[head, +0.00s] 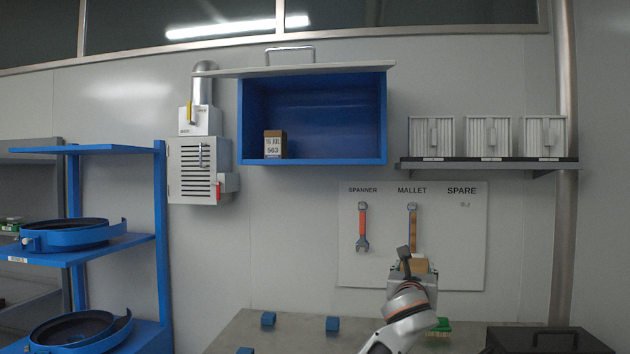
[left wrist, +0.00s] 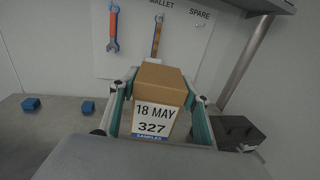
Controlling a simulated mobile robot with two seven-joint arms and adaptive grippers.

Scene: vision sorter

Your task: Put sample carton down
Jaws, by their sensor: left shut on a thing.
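The sample carton is a brown box (left wrist: 160,82) with a white label reading "18 MAY 327" and a blue strip marked "SAMPLES". My left gripper (left wrist: 163,90) is shut on it, with a teal finger along each side. In the head view the carton (head: 419,266) is mostly hidden behind my left gripper (head: 412,262), in front of the lower tool board. The carton appears held above the grey table (head: 285,335). My right gripper is in neither view.
An open blue wall cabinet (head: 335,118) holds another labelled carton (head: 274,148) at its left. A spanner (head: 362,228) and mallet (head: 412,222) hang on the board. Blue blocks (head: 332,324) and a green brush (head: 442,326) lie on the table; a black case (head: 545,341) stands right.

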